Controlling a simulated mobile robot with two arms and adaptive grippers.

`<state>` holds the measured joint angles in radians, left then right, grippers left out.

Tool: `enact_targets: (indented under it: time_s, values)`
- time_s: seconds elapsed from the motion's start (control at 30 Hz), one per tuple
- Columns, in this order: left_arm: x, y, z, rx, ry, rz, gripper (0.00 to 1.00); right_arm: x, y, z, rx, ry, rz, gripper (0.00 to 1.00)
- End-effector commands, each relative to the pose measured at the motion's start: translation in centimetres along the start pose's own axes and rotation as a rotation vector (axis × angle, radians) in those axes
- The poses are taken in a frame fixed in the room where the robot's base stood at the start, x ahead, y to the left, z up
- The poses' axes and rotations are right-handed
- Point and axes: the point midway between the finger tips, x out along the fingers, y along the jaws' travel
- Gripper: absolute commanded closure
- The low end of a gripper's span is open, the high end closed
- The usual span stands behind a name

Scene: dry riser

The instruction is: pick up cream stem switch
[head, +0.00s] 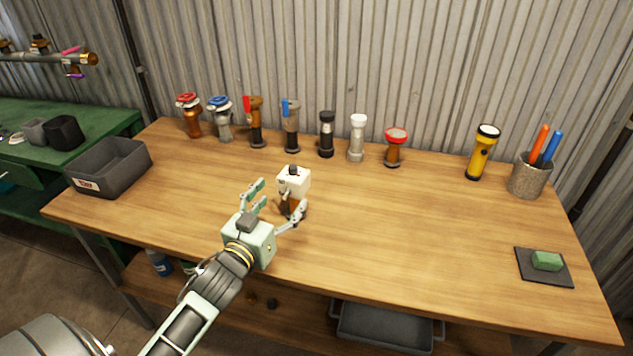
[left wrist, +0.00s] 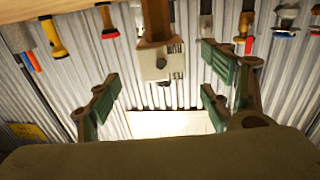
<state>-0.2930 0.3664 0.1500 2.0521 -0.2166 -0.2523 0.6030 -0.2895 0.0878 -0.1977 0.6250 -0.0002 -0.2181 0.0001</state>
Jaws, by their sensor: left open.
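The cream stem switch (head: 294,181) stands upright on the wooden workbench, with a cream box body, a dark knob on top and a brown lower part. It also shows in the left wrist view (left wrist: 154,62), upside down and ahead of the fingers. My left gripper (head: 280,198) is open, its fingers spread to either side of the switch's near side. In the left wrist view the gap between the fingers (left wrist: 160,88) is empty, and I cannot tell whether they touch the switch. Its lower part is partly hidden by a finger in the head view. My right gripper is not in view.
Several valves and fittings, including a red-topped one (head: 395,147), line the back of the workbench (head: 400,240). A grey bin (head: 108,166) stands at left. A yellow flashlight (head: 482,152), a pen cup (head: 529,176) and a green block (head: 546,261) are at right. The middle right is clear.

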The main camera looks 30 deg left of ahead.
Motion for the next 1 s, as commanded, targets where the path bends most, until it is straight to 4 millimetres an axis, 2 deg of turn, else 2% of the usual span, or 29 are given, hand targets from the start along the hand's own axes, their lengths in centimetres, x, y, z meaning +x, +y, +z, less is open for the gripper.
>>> enact_targets:
  time_s: [0.23, 0.4, 0.5, 0.73, 1.0]
  values:
    - [1.8, -0.1, -0.1, 0.001, 0.002, 0.000, 0.27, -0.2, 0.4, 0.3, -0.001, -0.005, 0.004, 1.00]
    - [3.4, -0.1, 0.0, 0.001, 0.000, 0.000, 0.27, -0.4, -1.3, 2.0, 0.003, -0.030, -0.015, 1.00]
    - [4.9, -0.4, 0.0, 0.002, 0.002, -0.001, 0.27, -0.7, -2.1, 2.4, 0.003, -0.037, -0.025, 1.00]
    - [7.5, -0.4, 0.1, 0.001, 0.001, 0.000, 0.27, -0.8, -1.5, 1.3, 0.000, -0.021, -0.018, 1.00]
    - [7.8, -0.4, 0.3, 0.001, -0.001, 0.000, 0.27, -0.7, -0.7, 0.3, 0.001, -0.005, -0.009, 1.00]
